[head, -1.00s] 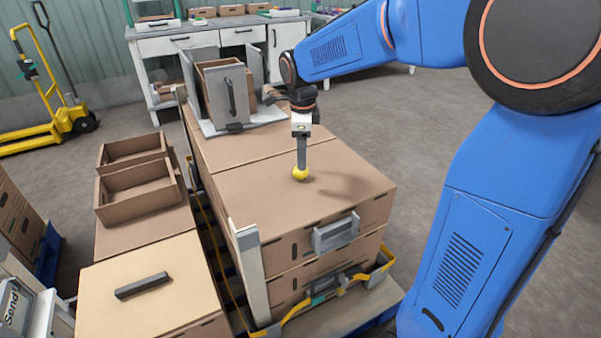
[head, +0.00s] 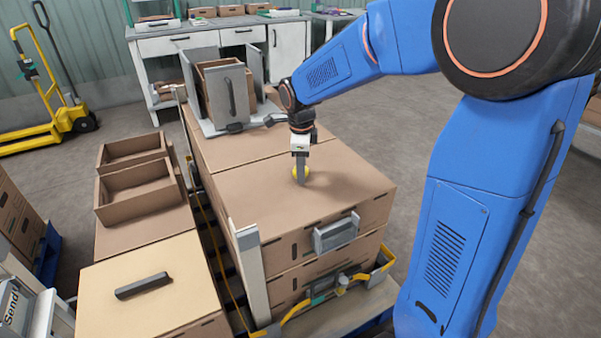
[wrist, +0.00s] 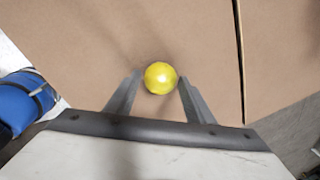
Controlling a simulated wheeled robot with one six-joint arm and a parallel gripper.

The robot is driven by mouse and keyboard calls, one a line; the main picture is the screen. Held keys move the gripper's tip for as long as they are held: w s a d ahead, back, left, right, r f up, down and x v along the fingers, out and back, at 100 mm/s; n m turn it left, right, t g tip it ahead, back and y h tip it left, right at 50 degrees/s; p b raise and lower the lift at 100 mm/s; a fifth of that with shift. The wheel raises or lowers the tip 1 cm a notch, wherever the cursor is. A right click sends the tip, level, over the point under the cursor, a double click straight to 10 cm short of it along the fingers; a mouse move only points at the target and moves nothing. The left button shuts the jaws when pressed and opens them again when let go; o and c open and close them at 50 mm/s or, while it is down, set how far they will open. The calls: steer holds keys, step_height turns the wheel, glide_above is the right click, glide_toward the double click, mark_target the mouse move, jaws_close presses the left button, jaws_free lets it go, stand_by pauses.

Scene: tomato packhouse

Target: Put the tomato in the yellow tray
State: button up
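The tomato (wrist: 160,77) is a round yellow ball on top of the cardboard box stack. In the head view the tomato (head: 296,172) is partly hidden behind a finger. My gripper (wrist: 160,82) is open, with one finger on each side of the tomato near the tips. Narrow gaps seem to show between the fingers and the tomato. In the head view my gripper (head: 300,180) points straight down, its tips at or close to the box top. I cannot make out a yellow tray in either view.
The box stack (head: 250,190) has a clear top around the tomato. A grey fixture (head: 227,95) holding a brown box stands at its far end. Open cardboard trays (head: 135,192) sit to the left. A white post (head: 250,265) rises at the stack's near left corner.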

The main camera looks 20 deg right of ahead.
steer(key=c, duration=0.4)
steer(key=shift+c, duration=0.2)
step_height(320, 180, up, 10)
